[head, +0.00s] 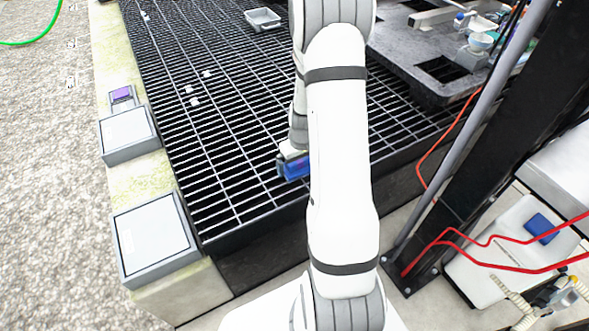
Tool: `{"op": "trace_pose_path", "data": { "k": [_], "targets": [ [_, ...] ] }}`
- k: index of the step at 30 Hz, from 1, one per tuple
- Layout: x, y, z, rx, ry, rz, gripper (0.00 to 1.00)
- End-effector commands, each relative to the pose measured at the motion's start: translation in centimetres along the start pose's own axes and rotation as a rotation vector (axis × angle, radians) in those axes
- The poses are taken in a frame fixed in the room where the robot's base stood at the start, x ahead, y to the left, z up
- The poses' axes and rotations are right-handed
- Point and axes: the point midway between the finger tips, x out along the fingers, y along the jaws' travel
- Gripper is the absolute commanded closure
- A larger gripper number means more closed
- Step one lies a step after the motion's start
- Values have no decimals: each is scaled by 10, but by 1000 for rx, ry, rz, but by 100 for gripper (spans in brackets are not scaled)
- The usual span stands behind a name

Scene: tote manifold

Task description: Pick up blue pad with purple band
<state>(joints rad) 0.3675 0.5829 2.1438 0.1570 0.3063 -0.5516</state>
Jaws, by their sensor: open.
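A blue pad (296,168) shows at the end of my arm, over the black grating near its front edge. It has a purplish tint in places, but a separate band cannot be made out. My arm hides its right side. My gripper (286,160) is open right at the pad, with a pale part above it and a grey-teal part at its left. I cannot tell whether the pad lies between the fingers or just beyond them.
Grey boxes (155,240) line the left ledge, with a small purple-topped one (121,95) behind. A grey tray (263,18) sits at the back of the grating (230,120). A dark post and red cables stand right. Another blue item (541,228) lies on a white surface.

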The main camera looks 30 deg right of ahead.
Motion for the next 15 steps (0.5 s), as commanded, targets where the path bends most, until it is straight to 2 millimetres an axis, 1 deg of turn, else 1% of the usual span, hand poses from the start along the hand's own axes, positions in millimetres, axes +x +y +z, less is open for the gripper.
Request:
{"op": "trace_pose_path", "data": {
  "k": [2,13,14,15],
  "targets": [
    [-1,0,0,0,0,0,0],
    [-1,0,0,1,-1,0,29],
    [-1,0,0,1,-1,0,32],
    [-1,0,0,1,0,0,32]
  ]
}}
